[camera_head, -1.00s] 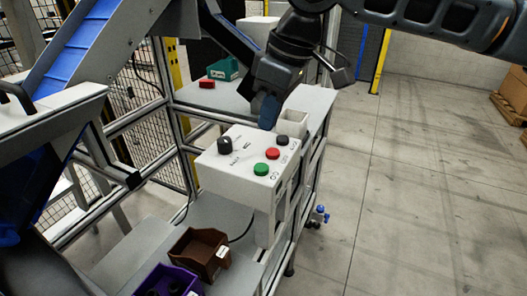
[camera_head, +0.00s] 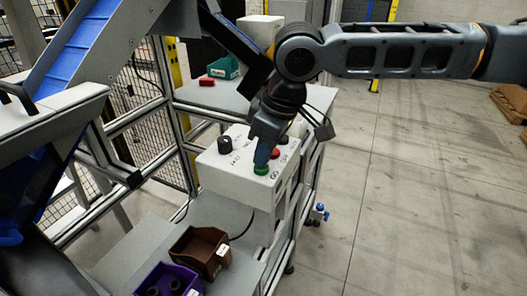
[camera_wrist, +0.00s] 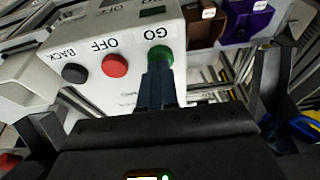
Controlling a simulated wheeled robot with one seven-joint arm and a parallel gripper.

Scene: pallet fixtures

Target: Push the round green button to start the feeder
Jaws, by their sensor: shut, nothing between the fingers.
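The round green button (camera_head: 261,170) sits on the top of a white control box (camera_head: 232,182), near its front right edge. In the wrist view the green button (camera_wrist: 160,54) is beside the label GO. My gripper (camera_head: 263,162) is shut and empty, pointing down, with its blue fingertips over the green button. In the wrist view the fingertips (camera_wrist: 158,68) overlap the button's near edge and hide part of it. I cannot tell whether they touch it or whether it is pressed in.
A red button (camera_wrist: 114,65) labelled OFF and a black button (camera_wrist: 74,73) labelled BACK stand beside the green one. A black knob (camera_head: 225,145) is on the box's left. Brown (camera_head: 203,248) and purple (camera_head: 168,281) bins lie below.

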